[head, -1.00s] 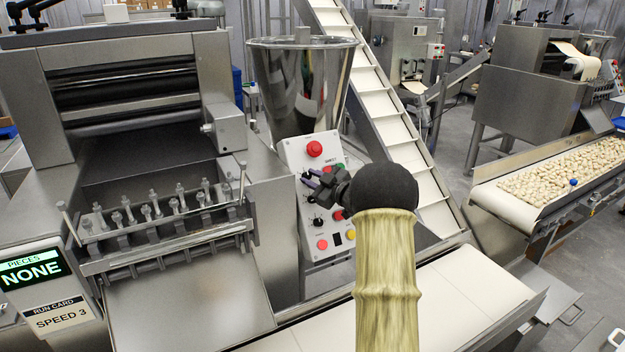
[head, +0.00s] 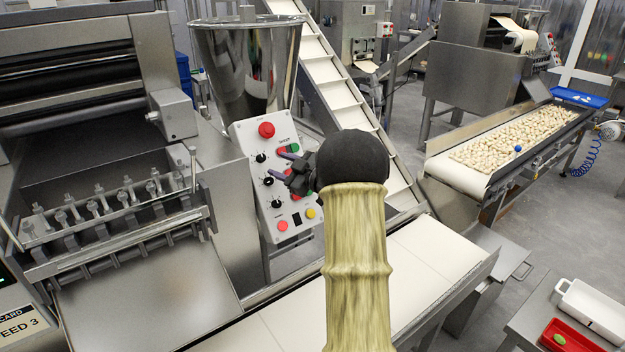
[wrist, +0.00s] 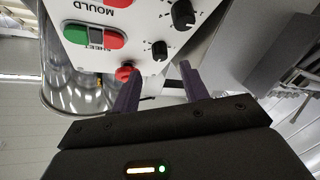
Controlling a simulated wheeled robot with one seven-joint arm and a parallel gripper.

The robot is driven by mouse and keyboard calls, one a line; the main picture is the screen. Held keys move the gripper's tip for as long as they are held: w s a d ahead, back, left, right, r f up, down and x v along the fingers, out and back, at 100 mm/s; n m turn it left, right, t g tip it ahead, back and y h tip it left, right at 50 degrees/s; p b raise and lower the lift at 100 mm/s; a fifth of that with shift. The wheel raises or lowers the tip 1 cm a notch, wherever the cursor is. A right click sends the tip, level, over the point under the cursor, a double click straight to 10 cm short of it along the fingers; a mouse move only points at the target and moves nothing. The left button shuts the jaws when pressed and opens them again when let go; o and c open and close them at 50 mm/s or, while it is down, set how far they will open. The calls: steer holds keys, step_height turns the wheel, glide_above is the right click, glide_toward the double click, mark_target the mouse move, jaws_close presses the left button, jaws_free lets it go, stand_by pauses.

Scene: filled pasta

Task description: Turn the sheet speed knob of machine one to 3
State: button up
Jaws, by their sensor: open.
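The white control panel (head: 249,140) of the near machine stands centre left in the head view, with a red mushroom button, black knobs and coloured buttons. My gripper (head: 285,164) is in front of the panel's right side, open and empty. In the wrist view the panel (wrist: 140,45) appears upside down. My two purple fingers (wrist: 160,78) are apart, their tips near a small black knob (wrist: 160,50), not closed on it. A larger black knob (wrist: 182,14) lies beyond. Knob labels and settings are too small to read, so I cannot tell which knob is sheet speed.
A run card (head: 22,328), cut off, reads "SPEED 3" fully only in the earlier head frame. A steel hopper (head: 245,70) stands behind the panel. A white belt (head: 430,250) runs below my arm. A red button (wrist: 125,72) is near my left finger in the wrist view.

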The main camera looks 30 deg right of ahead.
steer(key=b+v, duration=0.1)
steer(key=v, duration=1)
steer(key=shift+s, duration=0.2)
steer(key=shift+w+r, duration=0.1)
steer(key=w+a+m+g+h+p, duration=0.1)
steer(key=a+m+g+h+p, duration=0.3)
steer(key=a+m+h, duration=0.4)
steer(key=s+a+f+g+y+p, duration=0.1)
steer(key=s+a+f+g+p, duration=0.1)
steer(key=s+a+g, duration=0.3)
steer(key=s+a+f+m+g+y+p, duration=0.1)
steer(key=s+a+g, duration=0.4)
steer(key=s+a, duration=0.8)
steer(key=s+f+p, duration=0.1)
steer(key=s+f, duration=0.1)
steer(key=s, duration=0.2)
steer(key=shift+a+f+m+y+p, duration=0.25)
steer(key=shift+a+m+y+p, duration=0.05)
steer(key=shift+a+p, duration=0.1)
